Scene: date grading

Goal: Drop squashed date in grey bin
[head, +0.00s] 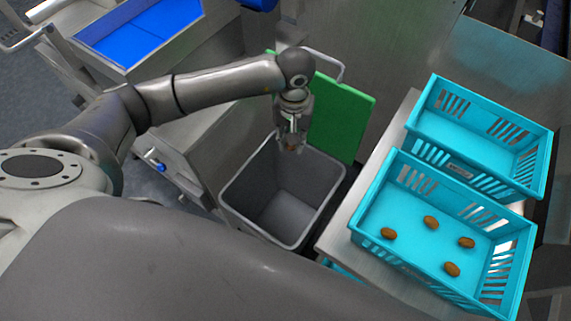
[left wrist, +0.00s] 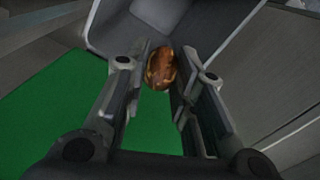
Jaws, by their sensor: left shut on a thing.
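My left gripper (head: 291,146) is over the back part of the grey bin (head: 232,196), near its back rim. In the left wrist view my left gripper (left wrist: 161,84) is shut on a brown, glossy date (left wrist: 160,66), held between the two fingertips. The grey bin also shows in the left wrist view (left wrist: 205,28), beyond the date. The bin is open at the top and its visible floor looks empty. My right gripper is not in view.
A green board (head: 340,118) stands behind the bin. Right of it, on a metal table (head: 345,215), are a turquoise crate (head: 385,205) with several dates and an empty-looking turquoise crate (head: 470,125) behind. A blue-lined tray (head: 125,45) is at the back left.

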